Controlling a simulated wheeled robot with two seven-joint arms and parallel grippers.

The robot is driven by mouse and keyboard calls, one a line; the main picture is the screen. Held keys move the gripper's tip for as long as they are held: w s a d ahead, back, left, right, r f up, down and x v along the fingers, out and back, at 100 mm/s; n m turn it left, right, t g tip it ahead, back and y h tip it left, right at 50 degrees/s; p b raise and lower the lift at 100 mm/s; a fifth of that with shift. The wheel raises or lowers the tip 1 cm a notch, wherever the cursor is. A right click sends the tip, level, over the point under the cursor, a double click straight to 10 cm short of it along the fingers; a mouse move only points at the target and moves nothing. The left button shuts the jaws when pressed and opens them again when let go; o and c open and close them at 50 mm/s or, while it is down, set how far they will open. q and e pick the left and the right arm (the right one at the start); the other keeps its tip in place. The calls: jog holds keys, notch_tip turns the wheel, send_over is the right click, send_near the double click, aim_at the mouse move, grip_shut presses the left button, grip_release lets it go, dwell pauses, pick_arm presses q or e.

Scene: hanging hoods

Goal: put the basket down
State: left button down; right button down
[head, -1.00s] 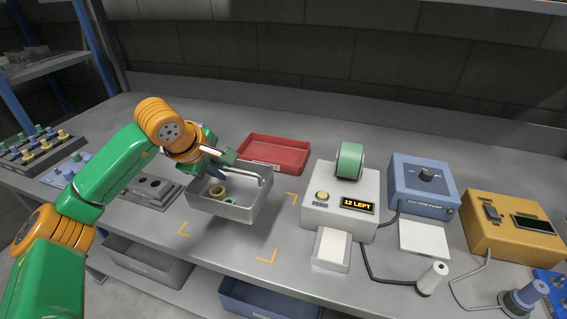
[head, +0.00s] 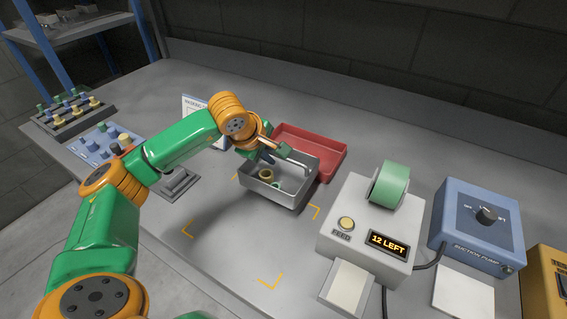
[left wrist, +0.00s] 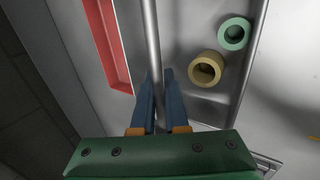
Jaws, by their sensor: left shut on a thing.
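The basket (head: 272,195) is a grey metal box with a bar handle (left wrist: 152,35). My left gripper (head: 267,153) is shut on the handle, and its blue fingers (left wrist: 158,92) show on either side of the bar in the left wrist view. A tan ring (left wrist: 207,68) and a green ring (left wrist: 234,34) lie inside the basket. It appears above the bench, over the far side of an area with yellow corner marks (head: 270,281). Its underside is hidden, so I cannot tell the gap. My right gripper is not in view.
A red tray (head: 330,155) lies just behind the basket. A white label machine (head: 350,215) and a blue suction pump (head: 478,225) stand to the right. Peg blocks (head: 103,142) stand at the left. The bench between the front yellow marks is clear.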

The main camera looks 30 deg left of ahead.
aim_at(272, 168)
pick_arm(q)
notch_tip(272, 168, down, 4)
jog(key=shift+f, duration=0.2)
jog(key=shift+w, duration=0.1)
jog(key=shift+f, duration=0.1)
jog(key=c, duration=0.9)
grip_release()
jog(key=shift+r, duration=0.2)
jog(key=b+v, duration=0.1)
jog(key=v, duration=1.1)
jog(key=shift+f, duration=0.1)
